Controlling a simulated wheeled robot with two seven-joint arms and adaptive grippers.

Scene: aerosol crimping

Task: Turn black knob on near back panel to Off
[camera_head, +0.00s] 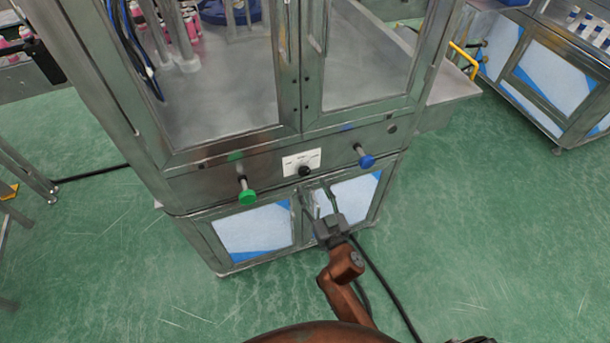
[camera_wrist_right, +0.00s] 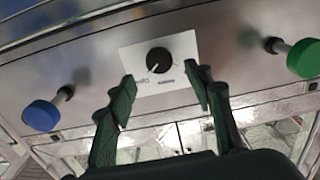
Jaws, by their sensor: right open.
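The black knob (camera_head: 304,171) sits on a white label plate (camera_head: 289,163) on the metal front panel of the machine. In the right wrist view the knob (camera_wrist_right: 159,60) is round, and its plate (camera_wrist_right: 130,55) with small lettering appears upside down. The setting it points at is too small to tell. My right gripper (camera_head: 314,196) is just below and in front of the knob in the head view. In the wrist view its green fingers (camera_wrist_right: 164,84) are spread, with the knob beyond the gap, apart from both fingertips. My left gripper is out of view.
A green button (camera_head: 248,197) sticks out left of the knob and a blue button (camera_head: 366,160) right of it. Framed glass doors (camera_head: 225,90) stand above the panel. A black cable (camera_head: 375,290) lies on the green floor. The floor in front is otherwise largely clear.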

